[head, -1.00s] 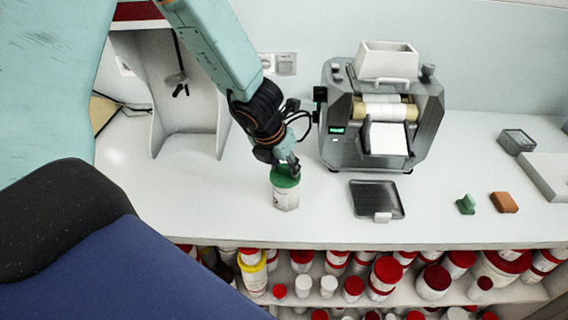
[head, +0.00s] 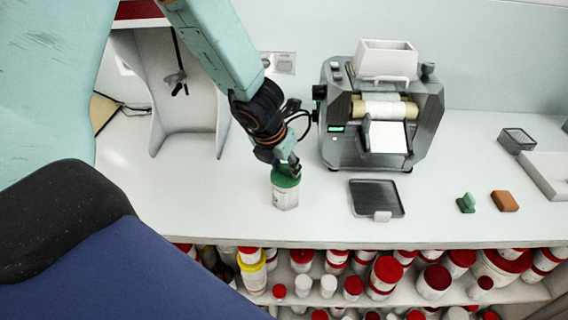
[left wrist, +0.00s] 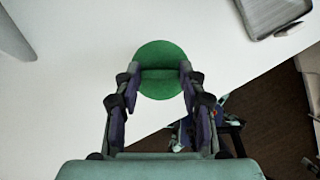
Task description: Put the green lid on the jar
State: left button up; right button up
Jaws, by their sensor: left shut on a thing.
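The white jar (head: 285,198) stands upright on the white counter, left of the three-roll mill. The green lid (head: 285,180) is at the top of the jar; whether it is fully seated cannot be told. My left gripper (head: 287,168) is above the jar, shut on the lid. In the left wrist view, the fingers of my left gripper (left wrist: 160,75) grip the raised bar across the round green lid (left wrist: 160,52). There the lid hides the jar. My right gripper is not in view.
The grey mill (head: 343,150) stands close to the right, with a dark tray (head: 366,197) in front. A green block (head: 466,203) and an orange block (head: 504,201) lie further right. Several red-lidded containers fill the shelf below the counter's front edge.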

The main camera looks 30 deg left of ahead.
pick_arm(q)
jog(key=shift+s+f, duration=0.15)
jog(key=shift+s+f+b, duration=0.15)
jog(key=shift+f+b, duration=0.25)
jog(key=shift+b, duration=0.1)
jog(key=shift+c, duration=0.6)
dwell(0.3)
jog(key=o, duration=1)
jog(key=shift+w, duration=0.25)
jog(key=shift+o, duration=1.3)
jog(key=shift+s+r, duration=0.1)
jog(key=shift+o, duration=0.9)
